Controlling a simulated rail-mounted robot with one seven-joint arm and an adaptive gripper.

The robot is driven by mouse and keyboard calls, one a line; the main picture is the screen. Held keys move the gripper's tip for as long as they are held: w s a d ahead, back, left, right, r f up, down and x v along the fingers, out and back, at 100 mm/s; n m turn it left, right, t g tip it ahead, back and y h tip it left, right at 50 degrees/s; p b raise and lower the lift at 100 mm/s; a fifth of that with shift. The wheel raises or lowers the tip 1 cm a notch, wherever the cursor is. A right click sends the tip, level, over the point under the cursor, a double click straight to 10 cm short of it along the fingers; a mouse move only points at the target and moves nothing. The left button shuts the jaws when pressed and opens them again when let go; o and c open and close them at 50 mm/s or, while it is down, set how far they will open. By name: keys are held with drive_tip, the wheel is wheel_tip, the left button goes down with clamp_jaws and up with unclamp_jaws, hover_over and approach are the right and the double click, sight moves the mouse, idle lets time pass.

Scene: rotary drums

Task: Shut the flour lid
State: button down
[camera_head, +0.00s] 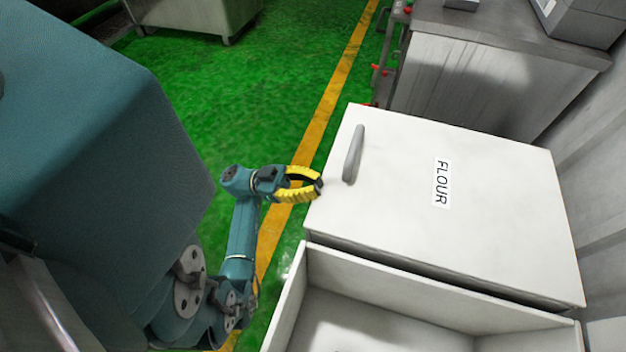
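The flour lid (480,230) is a white panel with a "FLOUR" label (441,182) on the right side of the view. It lies over its bin, and a dark gap shows under its near edge. I cannot tell whether it is fully down. A grey bar handle (353,153) stands on the lid near its left edge. My gripper (319,187), with yellow fingers, is at the lid's left edge, just left of and below the handle. Its fingertips appear to meet with nothing between them. I cannot tell whether they touch the lid.
An open, empty-looking white bin (292,300) adjoins the flour bin at the bottom. A grey cabinet (480,85) stands behind the lid, with red-tipped fittings beside it. A wall runs along the right. Green floor (250,100) with a yellow line lies clear to the left.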

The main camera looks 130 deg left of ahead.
drive_tip(key=shift+w+f+n, duration=0.2)
drive_tip(key=shift+f+n, duration=0.2)
drive_tip(key=shift+f, duration=0.45)
wheel_tip(320, 180, up, 12)
drive_tip(key=shift+s+f+m, duration=0.15)
drive_tip(key=shift+s+m, duration=0.1)
drive_tip(key=shift+m, duration=0.05)
